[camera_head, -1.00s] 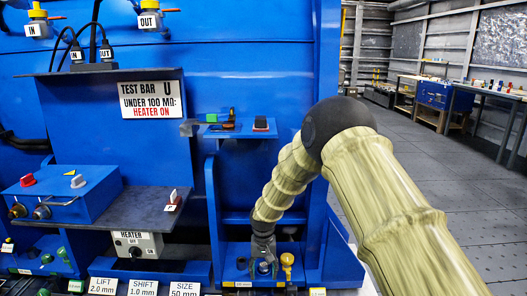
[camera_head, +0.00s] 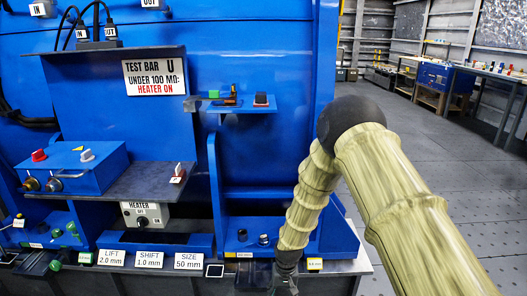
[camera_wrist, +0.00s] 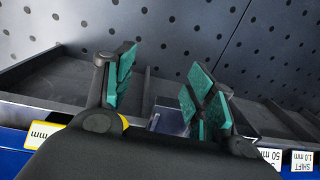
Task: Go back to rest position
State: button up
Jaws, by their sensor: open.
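My gripper (camera_head: 286,280) hangs low in front of the blue bench, partly cut off by the bottom edge of the head view. In the wrist view my gripper (camera_wrist: 165,88) is open, its green-padded fingers spread apart with nothing held between them. Behind and below the fingers are dark trays and a small grey metal block, apart from the pads. My arm comes in from the right with its elbow bent, and its forearm hides part of the lower blue shelf.
The lower blue shelf (camera_head: 228,249) holds small dark knobs (camera_head: 263,240). A small upper shelf (camera_head: 247,107) carries a black block. A heater box (camera_head: 146,214) sits left, above labels for lift, shift and size. Open floor (camera_head: 465,190) lies to the right.

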jog(key=s+d+f, duration=0.3)
jog(key=s+f, duration=0.1)
jog(key=s, duration=0.2)
jog(key=s+d+f, duration=0.3)
jog(key=s, duration=0.4)
jog(key=s+d, duration=0.4)
jog(key=s, duration=0.5)
jog(key=s+d, duration=0.3)
jog(key=s, duration=0.7)
jog(key=s+d, duration=0.4)
jog(key=s, duration=0.5)
notch_tip(320, 180, up, 24)
jog(key=p, duration=2.4)
jog(key=shift+w+a+h, duration=0.2)
jog(key=shift+a+h, duration=0.1)
